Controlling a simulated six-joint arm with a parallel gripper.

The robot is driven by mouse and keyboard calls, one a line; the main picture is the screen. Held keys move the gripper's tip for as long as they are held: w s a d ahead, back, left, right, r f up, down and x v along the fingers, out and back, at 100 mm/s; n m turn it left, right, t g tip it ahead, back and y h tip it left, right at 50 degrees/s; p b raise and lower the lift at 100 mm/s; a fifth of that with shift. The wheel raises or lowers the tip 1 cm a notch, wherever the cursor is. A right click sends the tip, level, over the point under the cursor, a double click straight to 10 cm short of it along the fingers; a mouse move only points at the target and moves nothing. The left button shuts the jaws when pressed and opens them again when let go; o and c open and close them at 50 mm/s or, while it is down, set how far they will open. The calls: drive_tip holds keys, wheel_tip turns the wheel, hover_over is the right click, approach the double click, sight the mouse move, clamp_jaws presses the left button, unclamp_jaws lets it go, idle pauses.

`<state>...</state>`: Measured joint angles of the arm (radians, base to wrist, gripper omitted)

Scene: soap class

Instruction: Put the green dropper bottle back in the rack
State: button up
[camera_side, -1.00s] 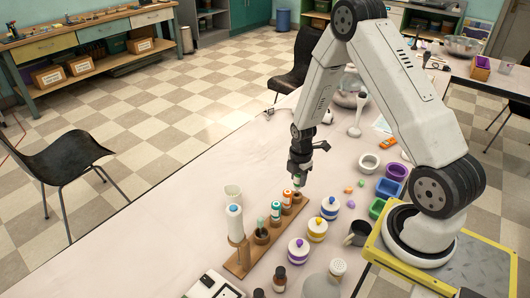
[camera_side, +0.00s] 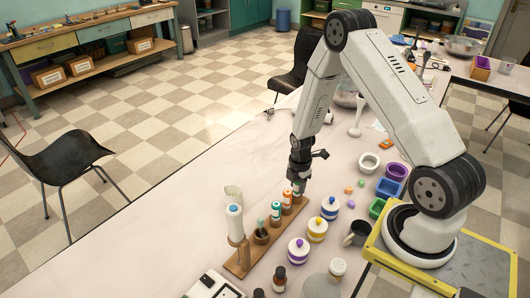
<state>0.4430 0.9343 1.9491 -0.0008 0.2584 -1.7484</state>
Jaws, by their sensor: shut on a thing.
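My gripper (camera_side: 298,178) points down over the far end of the wooden rack (camera_side: 243,262). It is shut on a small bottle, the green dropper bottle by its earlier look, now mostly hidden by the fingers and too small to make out. The gripper is low, at the rack's far end, just past a white bottle with an orange band (camera_side: 287,198). I cannot tell whether the held bottle touches the rack. A bottle with a teal band (camera_side: 275,211) and a dark-topped one in a brown holder (camera_side: 261,233) stand nearer along the rack.
Lidded jars with blue (camera_side: 330,208), yellow (camera_side: 317,230) and purple (camera_side: 298,250) stand right of the rack. A dark mug (camera_side: 356,235) is further right.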

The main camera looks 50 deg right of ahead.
drive_tip(key=o, duration=0.9)
drive_tip(key=shift+r, duration=0.15)
drive_tip(key=shift+r, duration=3.85)
drive_tip(key=shift+s, duration=0.1)
drive_tip(key=shift+s+a+r, duration=0.35)
drive_tip(key=shift+s+a, duration=0.25)
drive_tip(key=shift+s, duration=1.1)
drive_tip(key=shift+s+a+r, duration=0.3)
drive_tip(key=shift+s+a, duration=0.35)
drive_tip(key=shift+s, duration=1.05)
drive_tip(key=shift+s+a+r, duration=0.35)
drive_tip(key=shift+s+a, duration=0.25)
drive_tip(key=shift+s, duration=1.1)
